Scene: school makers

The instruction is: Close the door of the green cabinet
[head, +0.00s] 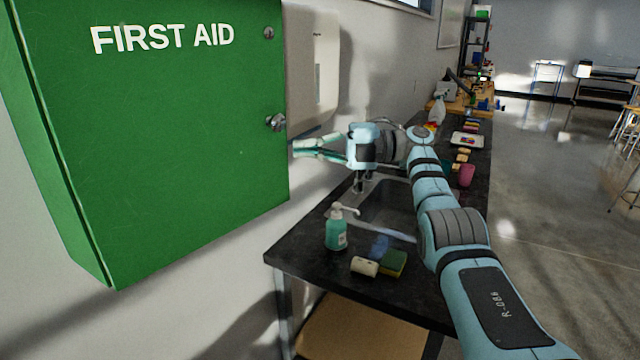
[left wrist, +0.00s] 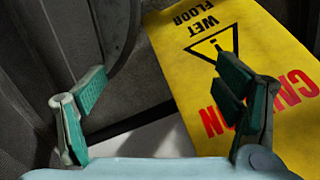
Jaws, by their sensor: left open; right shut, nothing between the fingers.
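The green cabinet (head: 170,130) hangs on the wall at the left of the head view, with "FIRST AID" on its door. A silver knob (head: 277,122) sits at the door's right edge. The door looks flush with the body, with no gap that I can see; its right side is hidden. My right gripper (head: 296,149) is shut and empty, pointing left just beside the cabinet's right edge, below the knob. I cannot tell whether it touches. My left gripper (left wrist: 160,86) is open and empty in the left wrist view, away from the cabinet.
A dark counter (head: 300,257) with a sink runs below, holding a soap bottle (head: 336,232) and sponges (head: 393,263). A white dispenser (head: 312,60) is on the wall behind my right gripper. A yellow caution sign (left wrist: 200,50) is near my left gripper.

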